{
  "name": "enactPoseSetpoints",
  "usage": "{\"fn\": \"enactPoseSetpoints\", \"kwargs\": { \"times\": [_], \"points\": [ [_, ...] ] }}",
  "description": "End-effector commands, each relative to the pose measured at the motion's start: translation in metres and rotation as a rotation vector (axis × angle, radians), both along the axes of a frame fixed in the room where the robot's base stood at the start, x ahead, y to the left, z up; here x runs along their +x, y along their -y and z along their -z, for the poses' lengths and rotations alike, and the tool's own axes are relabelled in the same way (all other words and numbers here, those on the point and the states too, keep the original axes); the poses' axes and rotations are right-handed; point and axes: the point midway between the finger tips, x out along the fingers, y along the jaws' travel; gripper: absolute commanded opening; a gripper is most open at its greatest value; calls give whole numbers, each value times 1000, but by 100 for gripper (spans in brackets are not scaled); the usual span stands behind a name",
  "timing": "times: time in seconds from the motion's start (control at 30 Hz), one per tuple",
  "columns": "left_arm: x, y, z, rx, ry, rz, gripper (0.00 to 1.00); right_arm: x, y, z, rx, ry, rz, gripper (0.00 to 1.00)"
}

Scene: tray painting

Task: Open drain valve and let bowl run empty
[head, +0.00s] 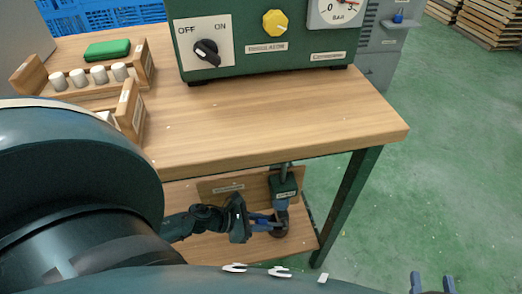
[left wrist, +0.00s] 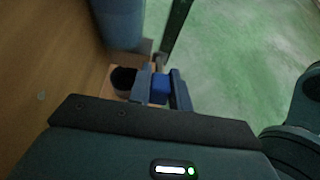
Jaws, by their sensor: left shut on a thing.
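The drain fitting (head: 284,186) is a dark green labelled block under the tabletop, with a grey-blue pipe (head: 281,204) below it. My left gripper (head: 264,221) reaches under the table beside this pipe. In the left wrist view its fingers (left wrist: 162,89) are shut on a small blue piece (left wrist: 160,88), which looks like the valve handle. A dark round cup (head: 279,232) sits below the pipe; its dark opening also shows in the left wrist view (left wrist: 123,77). My right gripper (head: 432,285) shows only its two fingertips, apart and empty. I cannot make out the bowl or any flow.
The wooden tabletop (head: 250,120) overhangs my left gripper. A green machine (head: 262,50) with an OFF/ON knob (head: 206,52) stands on it. A wooden rack (head: 90,90) with several white pegs is at left.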

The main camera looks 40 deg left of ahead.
Motion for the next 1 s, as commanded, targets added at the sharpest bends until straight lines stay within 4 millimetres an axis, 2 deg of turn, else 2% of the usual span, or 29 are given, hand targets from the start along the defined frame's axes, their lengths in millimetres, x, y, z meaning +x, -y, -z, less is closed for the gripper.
{"fn": "enactPoseSetpoints", "kwargs": {
  "times": [0.3,0.33,0.6,1.0],
  "points": [
    [-1,0,1,4,-4,1,0,0,1,1,1,-14,3,36],
    [-1,0,1,4,-4,1,21,0,1,1,1,-14,3,36],
    [0,0,0,4,-4,1,42,0,0,1,1,-13,2,36],
    [-2,-1,-1,3,-3,0,42,0,0,0,1,-13,1,36]
  ]
}}
